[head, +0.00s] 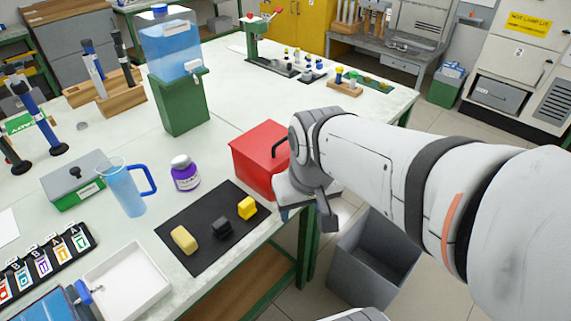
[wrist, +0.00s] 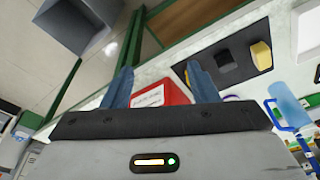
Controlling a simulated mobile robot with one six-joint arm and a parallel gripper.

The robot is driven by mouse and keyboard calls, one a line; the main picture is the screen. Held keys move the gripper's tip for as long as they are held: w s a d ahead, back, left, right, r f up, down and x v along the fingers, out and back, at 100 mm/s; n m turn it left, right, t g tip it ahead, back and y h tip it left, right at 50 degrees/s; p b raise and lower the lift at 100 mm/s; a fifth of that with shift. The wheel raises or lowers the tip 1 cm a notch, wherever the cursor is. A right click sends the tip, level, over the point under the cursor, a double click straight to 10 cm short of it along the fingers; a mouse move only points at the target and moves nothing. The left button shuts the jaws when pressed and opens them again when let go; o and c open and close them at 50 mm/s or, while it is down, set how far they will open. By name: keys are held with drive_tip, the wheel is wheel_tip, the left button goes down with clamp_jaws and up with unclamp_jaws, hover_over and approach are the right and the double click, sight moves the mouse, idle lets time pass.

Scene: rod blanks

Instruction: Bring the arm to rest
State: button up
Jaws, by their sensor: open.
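My gripper (wrist: 160,85) is open and empty in the wrist view, with two blue fingers spread apart. In the head view my arm reaches in from the right, and my gripper (head: 308,208) hangs at the table's right edge, in front of the red box. The fingers are mostly hidden there. The red box (head: 256,155) stands on the white table (head: 225,105), partly behind my wrist. It also shows between the fingers in the wrist view (wrist: 172,92); I cannot tell the gap.
A black mat (head: 195,250) holds a tan block (head: 184,240), a black block (head: 222,229) and a yellow block (head: 247,208). A purple-labelled jar (head: 185,173) and a blue pitcher (head: 122,188) stand behind it. A grey bin (head: 372,262) is on the floor below my arm.

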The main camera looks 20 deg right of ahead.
drive_tip(key=shift+s+d, duration=0.35)
drive_tip(key=shift+s, duration=0.05)
idle(0.4)
